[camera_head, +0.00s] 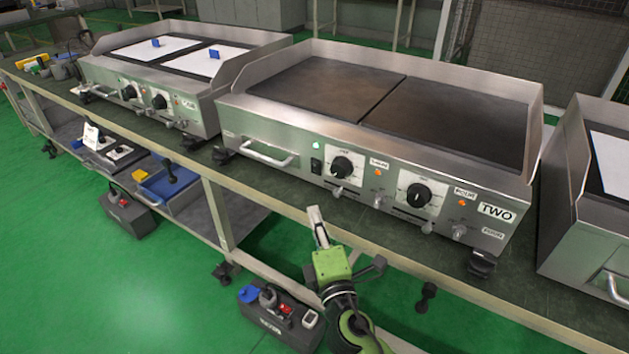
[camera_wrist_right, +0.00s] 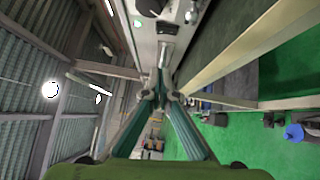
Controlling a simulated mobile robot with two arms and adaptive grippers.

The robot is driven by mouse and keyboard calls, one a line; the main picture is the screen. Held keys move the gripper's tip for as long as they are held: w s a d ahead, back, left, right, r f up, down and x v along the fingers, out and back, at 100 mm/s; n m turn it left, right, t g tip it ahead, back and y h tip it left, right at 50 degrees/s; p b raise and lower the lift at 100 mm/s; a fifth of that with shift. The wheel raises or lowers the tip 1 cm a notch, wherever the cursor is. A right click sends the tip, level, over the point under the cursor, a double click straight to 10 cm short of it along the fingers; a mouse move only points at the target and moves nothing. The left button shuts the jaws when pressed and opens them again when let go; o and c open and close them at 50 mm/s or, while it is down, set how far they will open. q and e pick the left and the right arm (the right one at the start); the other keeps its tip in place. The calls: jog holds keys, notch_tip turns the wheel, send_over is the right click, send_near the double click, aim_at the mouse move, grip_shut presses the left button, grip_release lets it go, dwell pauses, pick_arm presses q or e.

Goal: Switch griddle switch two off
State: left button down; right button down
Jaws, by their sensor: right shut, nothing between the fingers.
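The griddle marked TWO (camera_head: 380,105) stands on the bench, its steel front panel facing me. Its small black switch (camera_head: 316,166) sits at the left of the knobs, below a lit green lamp (camera_head: 317,146). Which way the switch is tipped is too small to tell. My right gripper (camera_head: 315,212) is shut and empty, in front of the bench edge, below the switch and apart from it. In the right wrist view my closed fingertips (camera_wrist_right: 162,50) point at the panel, with the dark switch (camera_wrist_right: 167,27) just beyond them. My left gripper is not in view.
Two black knobs (camera_head: 342,167) with orange lamps lie right of the switch. A bar handle (camera_head: 268,156) juts out to its left. Other griddles stand at left (camera_head: 185,70) and right (camera_head: 585,180). The bench edge (camera_head: 390,250) runs below the panel.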

send_near(313, 164)
jog(key=w+a, duration=0.2)
jog(key=a, duration=0.2)
jog(key=w+d, duration=0.2)
jog(key=w, duration=0.1)
jog(key=shift+w, duration=0.15)
jog(key=shift+w+d, duration=0.3)
jog(key=shift+w, duration=0.1)
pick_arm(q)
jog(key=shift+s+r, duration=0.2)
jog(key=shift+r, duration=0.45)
pick_arm(e)
jog(key=shift+r, duration=0.1)
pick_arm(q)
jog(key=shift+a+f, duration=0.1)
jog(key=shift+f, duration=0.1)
pick_arm(e)
jog(key=shift+w+d+r, duration=0.1)
jog(key=shift+w+r, duration=0.05)
jog(key=shift+w, duration=0.05)
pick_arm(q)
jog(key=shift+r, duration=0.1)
